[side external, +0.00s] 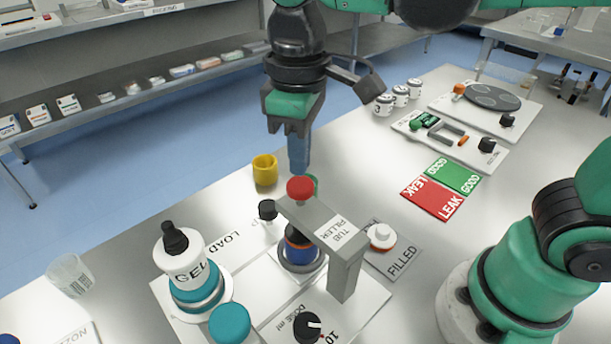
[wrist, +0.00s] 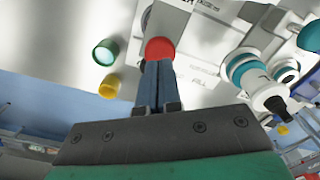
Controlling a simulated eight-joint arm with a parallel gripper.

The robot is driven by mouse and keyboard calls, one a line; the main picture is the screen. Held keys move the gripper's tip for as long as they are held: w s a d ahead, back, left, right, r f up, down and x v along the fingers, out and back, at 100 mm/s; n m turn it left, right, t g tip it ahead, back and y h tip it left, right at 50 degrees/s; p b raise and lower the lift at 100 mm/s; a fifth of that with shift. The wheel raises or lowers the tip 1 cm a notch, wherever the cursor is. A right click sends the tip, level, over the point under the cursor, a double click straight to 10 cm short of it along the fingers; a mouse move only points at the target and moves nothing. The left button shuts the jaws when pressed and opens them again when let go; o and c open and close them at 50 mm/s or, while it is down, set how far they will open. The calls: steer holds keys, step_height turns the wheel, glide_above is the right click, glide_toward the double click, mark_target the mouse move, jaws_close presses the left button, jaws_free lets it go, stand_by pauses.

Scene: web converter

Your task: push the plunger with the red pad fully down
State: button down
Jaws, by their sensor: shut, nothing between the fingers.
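The plunger's red pad (side external: 300,189) sits on top of the grey tub filler arm (side external: 345,258), above a dark and blue tub (side external: 299,249). My gripper (side external: 299,168) is shut and empty, pointing down, with its blue fingertips just above the red pad in the side view. In the wrist view the fingertips (wrist: 158,64) meet the lower edge of the red pad (wrist: 160,49). I cannot tell whether they touch it. The plunger's shaft is hidden below the pad.
A white GEL bottle (side external: 185,258) stands to the left of the filler. A yellow cup (side external: 265,169) stands behind it. A black knob (side external: 307,327) is in front. Red LEAK (side external: 431,197) and green GOOD (side external: 457,176) mats lie to the right.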

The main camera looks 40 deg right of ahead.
mark_target(300, 183)
steer(key=shift+f, duration=0.1)
steer(key=shift+f, duration=1.5)
steer(key=shift+r, duration=1.65)
steer(key=shift+r, duration=3)
